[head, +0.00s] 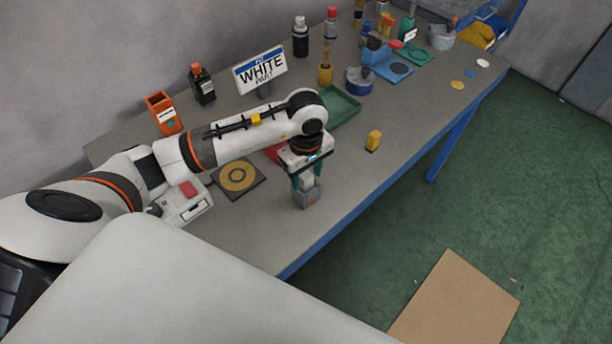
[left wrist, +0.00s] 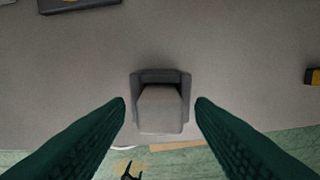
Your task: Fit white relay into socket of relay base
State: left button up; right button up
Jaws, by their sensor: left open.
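The relay base (head: 306,200) is a small grey block with an orange mark, standing near the table's front edge. It also shows in the left wrist view (left wrist: 160,76) as a grey frame around the far side and flanks of the relay. The white relay (left wrist: 160,108) looks pale grey there, upright in or just over the socket; I cannot tell how deep it sits. It also shows in the head view (head: 306,182), partly hidden. My left gripper (head: 306,187) is open, its green fingers on either side of the relay with gaps. My right gripper is not in view.
A yellow block (head: 373,140) stands to the right. A green tray (head: 342,106) and a sign reading "FIT WHITE PART" (head: 260,70) are behind. The table's blue front edge (head: 330,235) is close to the base.

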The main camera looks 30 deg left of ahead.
aim_at(306, 176)
pick_arm(q)
notch_tip(306, 176, up, 11)
jog(key=b, duration=0.2)
jog(key=shift+f+b, duration=0.2)
jog(key=shift+b, duration=0.2)
